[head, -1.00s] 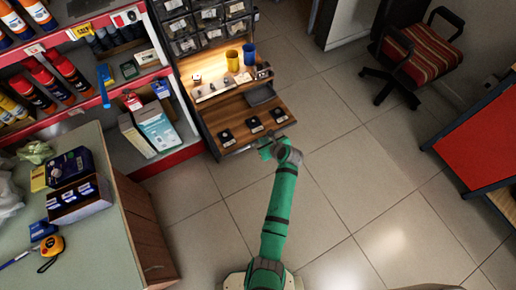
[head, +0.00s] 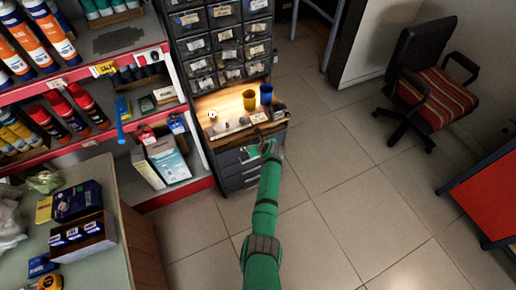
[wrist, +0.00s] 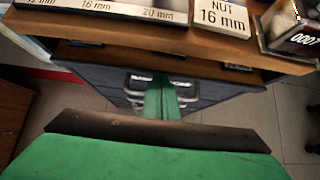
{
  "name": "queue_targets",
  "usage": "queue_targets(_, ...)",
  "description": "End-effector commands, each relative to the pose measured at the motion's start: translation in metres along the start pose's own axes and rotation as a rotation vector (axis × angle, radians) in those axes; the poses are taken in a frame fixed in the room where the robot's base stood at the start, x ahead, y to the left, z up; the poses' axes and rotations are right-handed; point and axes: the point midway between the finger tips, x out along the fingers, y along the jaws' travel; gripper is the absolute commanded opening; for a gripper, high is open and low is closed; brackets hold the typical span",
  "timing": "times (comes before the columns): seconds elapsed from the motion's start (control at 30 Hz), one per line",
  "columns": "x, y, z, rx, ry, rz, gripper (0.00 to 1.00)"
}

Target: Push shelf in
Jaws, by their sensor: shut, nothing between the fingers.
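The wooden pull-out shelf is in the dark drawer cabinet (head: 238,165), below the upper wooden ledge (head: 228,127). In the head view it no longer sticks out visibly past that ledge. In the wrist view a thin strip of the shelf (wrist: 275,63) shows under the ledge, with small parts of black items on it. The rest of it is hidden. My green gripper (head: 265,148) is at the cabinet front, just below the ledge. It is shut and empty. In the wrist view its fingers (wrist: 161,95) point toward the drawer fronts; I cannot tell whether they touch.
Yellow (head: 249,100) and blue (head: 266,94) cups stand on the ledge. Small-parts bins (head: 226,40) are above. Stocked red shelving (head: 95,140) and a counter (head: 105,265) are at left. A chair (head: 430,85) stands at right. The tiled floor between is clear.

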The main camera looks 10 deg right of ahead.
Motion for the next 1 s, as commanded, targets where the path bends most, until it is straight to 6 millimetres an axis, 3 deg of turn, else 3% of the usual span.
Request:
queue_targets(0.7, 0.006, -0.001, 0.010, 0.000, -0.005, -0.006, 0.00)
queue_targets(1.0, -0.017, -0.003, 0.011, 0.001, -0.004, -0.006, 0.00)
